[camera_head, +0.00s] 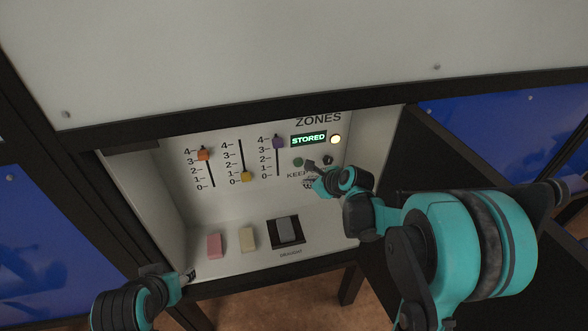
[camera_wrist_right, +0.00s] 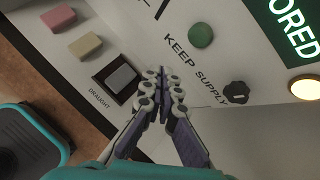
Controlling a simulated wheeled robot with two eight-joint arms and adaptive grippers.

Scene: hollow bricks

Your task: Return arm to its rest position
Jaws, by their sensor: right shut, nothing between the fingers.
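My right gripper (camera_head: 312,166) reaches into the white recess from the right, in front of the panel below the green STORED display (camera_head: 309,139). In the right wrist view its fingers (camera_wrist_right: 160,74) are together with nothing between them. Near the fingertips are a green button (camera_wrist_right: 201,36) and a black knob (camera_wrist_right: 236,92) by the KEEP SUPPLY lettering. I cannot tell whether the fingers touch the panel. My left gripper (camera_head: 189,276) is at the recess's lower left corner; its fingers are too small to judge.
The panel has orange (camera_head: 204,154), yellow (camera_head: 247,176) and purple (camera_head: 278,142) sliders and a lit lamp (camera_head: 336,139). A pink block (camera_head: 214,245), a cream block (camera_head: 248,238) and a grey piece in a black frame (camera_head: 286,230) sit below. Dark frame edges (camera_head: 290,104) border the recess.

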